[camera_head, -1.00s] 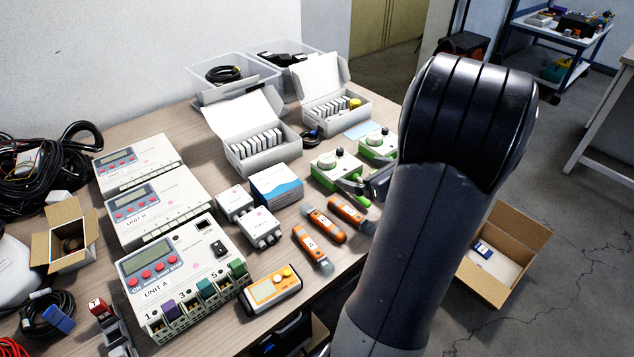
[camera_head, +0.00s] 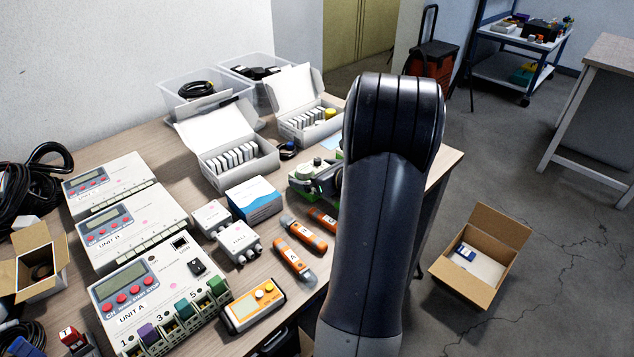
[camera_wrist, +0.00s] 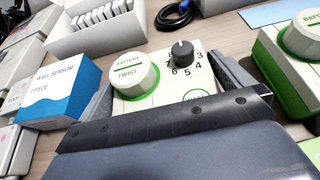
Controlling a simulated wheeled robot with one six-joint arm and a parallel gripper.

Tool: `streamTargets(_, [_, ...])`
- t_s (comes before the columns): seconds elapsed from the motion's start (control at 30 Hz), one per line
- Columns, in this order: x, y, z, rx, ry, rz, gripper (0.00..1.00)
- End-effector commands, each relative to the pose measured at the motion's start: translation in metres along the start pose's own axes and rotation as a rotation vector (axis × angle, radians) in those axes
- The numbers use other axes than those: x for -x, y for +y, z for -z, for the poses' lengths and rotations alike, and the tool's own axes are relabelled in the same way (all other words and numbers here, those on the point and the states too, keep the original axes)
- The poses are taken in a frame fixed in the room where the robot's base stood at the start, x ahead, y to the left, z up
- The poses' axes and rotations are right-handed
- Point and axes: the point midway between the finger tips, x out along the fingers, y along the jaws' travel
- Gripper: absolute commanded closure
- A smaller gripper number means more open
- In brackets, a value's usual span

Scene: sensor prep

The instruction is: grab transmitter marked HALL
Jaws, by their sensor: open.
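In the wrist view, a white and green transmitter (camera_wrist: 142,101) with a "BATTERY TWIST" knob and a numbered black dial lies between the fingers of my gripper (camera_wrist: 165,82). The gripper is open, with one grey finger on each side. The lower part of the transmitter is hidden behind the dark gripper body, and its small green-edged label is cut off, so I cannot read its name. A second such transmitter (camera_wrist: 290,58) is to the right, outside the right finger. In the head view, the near transmitter (camera_head: 303,171) is partly covered by my gripper and arm.
A blue and white "WALL SENSOR" box (camera_wrist: 62,92) stands just left of the left finger. Open white boxes (camera_head: 240,165) of cards lie behind. Orange handhelds (camera_head: 293,258) lie in front. A cardboard box (camera_head: 470,285) is on the floor to the right.

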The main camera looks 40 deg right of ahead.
Motion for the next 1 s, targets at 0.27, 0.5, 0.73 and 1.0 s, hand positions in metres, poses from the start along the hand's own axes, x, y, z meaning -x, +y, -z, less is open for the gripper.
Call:
streamTargets(0.27, [0.0, 0.0, 0.0, 0.0, 0.0, 0.0, 0.07])
streamTargets(0.5, [0.0, 0.0, 0.0, 0.0, 0.0, 0.0, 0.27])
streamTargets(0.73, [0.001, 0.0, -0.001, 0.001, -0.002, 0.001, 0.38])
streamTargets(1.0, [0.006, -0.001, -0.016, 0.003, -0.004, 0.002, 0.38])
